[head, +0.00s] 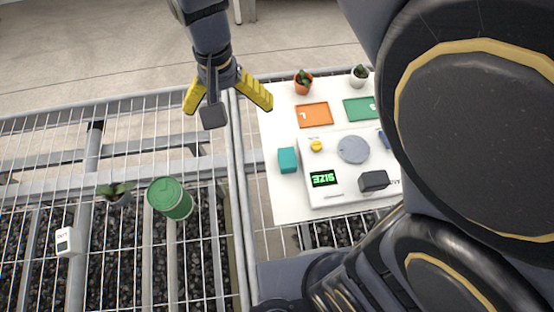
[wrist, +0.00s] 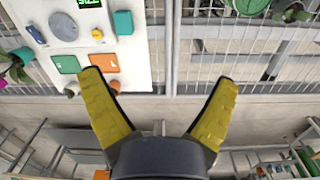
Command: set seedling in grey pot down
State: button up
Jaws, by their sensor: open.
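A seedling in a grey pot (head: 121,199) stands on the wire mesh bench at the left, beside a green lidded can (head: 170,198). In the wrist view its leaves (wrist: 292,12) show at the top right edge, with the green can (wrist: 250,5) next to it. My gripper (head: 229,107) is open and empty, above the far edge of the bench, well apart from the grey pot. Its yellow fingers are spread wide in the wrist view (wrist: 159,80), with nothing between them.
A white board (head: 285,195) holds a grey-disc device with a SIZE display (head: 324,179), an orange mat (head: 314,115), a green mat (head: 358,108) and a teal block (head: 287,160). Seedlings in an orange pot (head: 303,87) and a pale pot (head: 359,81) stand at its far edge.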

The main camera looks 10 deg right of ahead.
jog(key=s+d+r+n+g, duration=0.1)
jog(key=s+d+r, duration=0.1)
jog(key=s+d, duration=1)
jog(key=s, duration=0.3)
jog(key=shift+s+d+r+n, duration=0.25)
jog(key=shift+s+r+n, duration=0.05)
jog(key=shift+s, duration=0.05)
